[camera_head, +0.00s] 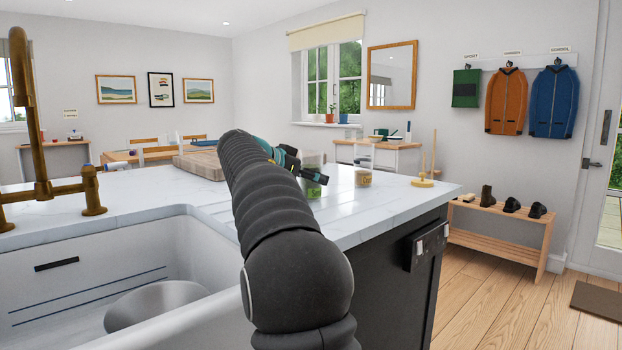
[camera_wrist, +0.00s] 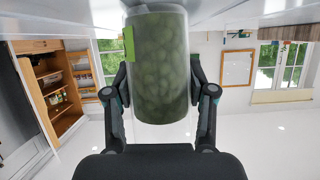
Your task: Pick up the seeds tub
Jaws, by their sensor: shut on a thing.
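A clear tub with green lumpy contents (camera_wrist: 160,75) fills the middle of the wrist view, which is upside down. It has a bright green label on one side, with no text I can read. My gripper (camera_wrist: 160,92) has a finger on each side of this tub and is shut on it. In the head view the tub (camera_head: 313,184) is partly behind my gripper (camera_head: 302,172) at the island counter. I cannot tell whether its base touches the counter. A second clear tub, with tan contents (camera_head: 363,179), stands to the right, apart from my gripper.
A wooden peg stand (camera_head: 424,182) is near the counter's right corner. A brass tap (camera_head: 40,120) and a white sink with a metal bowl (camera_head: 155,304) are front left. The white counter (camera_head: 400,205) is clear at front right.

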